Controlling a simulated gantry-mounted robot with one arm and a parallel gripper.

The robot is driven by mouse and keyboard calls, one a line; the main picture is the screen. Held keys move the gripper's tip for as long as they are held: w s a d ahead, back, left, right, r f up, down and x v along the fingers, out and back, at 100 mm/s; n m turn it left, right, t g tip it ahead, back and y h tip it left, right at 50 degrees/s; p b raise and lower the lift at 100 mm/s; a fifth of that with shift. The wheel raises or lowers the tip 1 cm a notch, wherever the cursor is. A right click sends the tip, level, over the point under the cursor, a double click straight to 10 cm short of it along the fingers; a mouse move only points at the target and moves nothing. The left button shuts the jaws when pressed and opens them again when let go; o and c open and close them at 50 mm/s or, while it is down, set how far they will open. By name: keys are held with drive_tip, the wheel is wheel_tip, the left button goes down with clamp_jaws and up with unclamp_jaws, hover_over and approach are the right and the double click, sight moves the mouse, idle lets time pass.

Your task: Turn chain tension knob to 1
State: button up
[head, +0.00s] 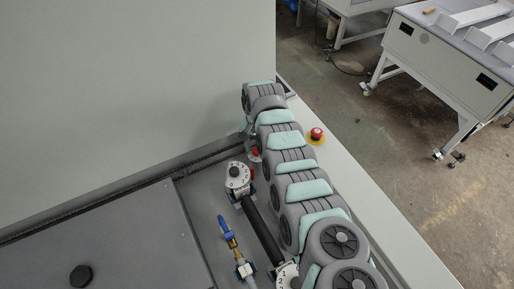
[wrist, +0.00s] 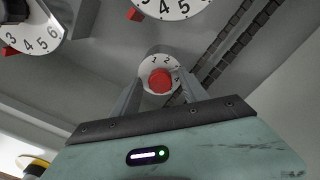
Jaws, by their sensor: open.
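A red knob (wrist: 160,80) on a small white numbered dial (wrist: 145,64) is in the middle of the wrist view. The numerals 1 and 2 show on its upper edge; no chain tension label is readable. My gripper (wrist: 161,82) is open, with one finger on each side of this knob; I cannot tell whether they touch it. In the head view my gripper (head: 252,145) is mostly hidden by my arm, near the machine's back corner. A small red part (head: 255,154) shows beside it. The knob's pointer is not clear.
Larger white dials with red pointers stand close by in the wrist view, at top centre (wrist: 172,8) and upper left (wrist: 36,36). The head view shows a numbered dial (head: 238,175), a black roller (head: 262,230), a blue-yellow fitting (head: 227,232) and a red emergency button (head: 317,133).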

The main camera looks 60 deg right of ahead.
clamp_jaws()
idle(0.5)
